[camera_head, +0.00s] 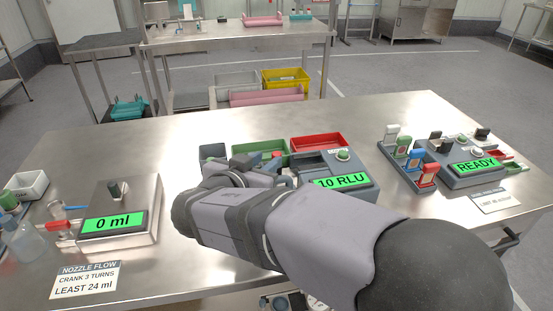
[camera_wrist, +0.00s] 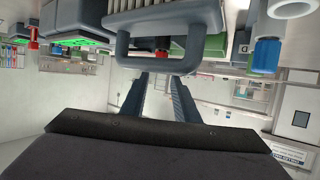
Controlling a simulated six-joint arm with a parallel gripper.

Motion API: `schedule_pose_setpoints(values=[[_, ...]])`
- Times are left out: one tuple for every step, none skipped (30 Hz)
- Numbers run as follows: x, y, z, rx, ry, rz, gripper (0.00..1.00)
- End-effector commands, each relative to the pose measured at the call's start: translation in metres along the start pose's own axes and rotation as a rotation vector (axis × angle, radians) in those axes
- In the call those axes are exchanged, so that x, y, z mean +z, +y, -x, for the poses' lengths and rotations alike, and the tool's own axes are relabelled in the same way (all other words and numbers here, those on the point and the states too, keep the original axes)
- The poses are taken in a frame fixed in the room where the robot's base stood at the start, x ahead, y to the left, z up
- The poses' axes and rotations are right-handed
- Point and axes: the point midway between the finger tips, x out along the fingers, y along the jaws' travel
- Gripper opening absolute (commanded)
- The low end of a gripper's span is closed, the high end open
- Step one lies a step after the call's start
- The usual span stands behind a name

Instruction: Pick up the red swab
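A red piece (camera_head: 429,173), which looks like the red swab, stands at the front of the grey rack (camera_head: 437,184) on the right of the table. Blue, green and white pieces stand in a row behind it. My gripper (camera_head: 250,163) is near the middle of the table, well to the left of that rack and partly hidden by my wrist. In the wrist view my gripper (camera_wrist: 159,76) has two dark fingers apart with a clear gap between them, and nothing shows held. A grey handle (camera_wrist: 165,66) crosses just beyond the fingertips; contact cannot be told.
A device reading 10 RLU (camera_head: 342,181) is right beside my gripper. Green (camera_head: 262,147) and red (camera_head: 320,139) trays lie behind. A READY unit (camera_head: 476,166) adjoins the rack. A 0 ml unit (camera_head: 113,222) is at left. Bare table lies behind the trays.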

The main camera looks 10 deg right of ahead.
Motion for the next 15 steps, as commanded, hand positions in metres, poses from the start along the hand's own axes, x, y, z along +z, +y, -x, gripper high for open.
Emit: schedule_pose_setpoints(values=[[0.000,0.000,-0.001,0.000,0.000,0.000,0.28],[0.000,0.000,-0.001,-0.001,0.000,0.000,0.28],[0.000,0.000,-0.002,0.000,0.000,0.000,0.28],[0.000,0.000,-0.003,0.000,0.000,0.001,0.28],[0.000,0.000,-0.005,0.001,0.000,0.001,0.28],[0.000,0.001,-0.008,0.002,0.000,0.001,0.28],[0.000,0.001,-0.011,0.004,-0.001,0.003,0.28],[0.001,0.001,-0.014,0.004,-0.001,0.003,0.28],[0.001,0.001,-0.020,0.004,-0.001,0.003,0.28],[0.001,0.001,-0.024,0.005,-0.002,0.004,0.28],[0.002,0.001,-0.028,0.005,-0.002,0.004,0.28],[0.002,0.001,-0.033,0.005,-0.003,0.003,0.28],[0.003,0.001,-0.037,0.004,-0.002,0.003,0.28],[0.002,0.001,-0.040,0.004,0.000,0.002,0.28],[0.002,0.001,-0.044,0.003,-0.001,0.001,0.28]])
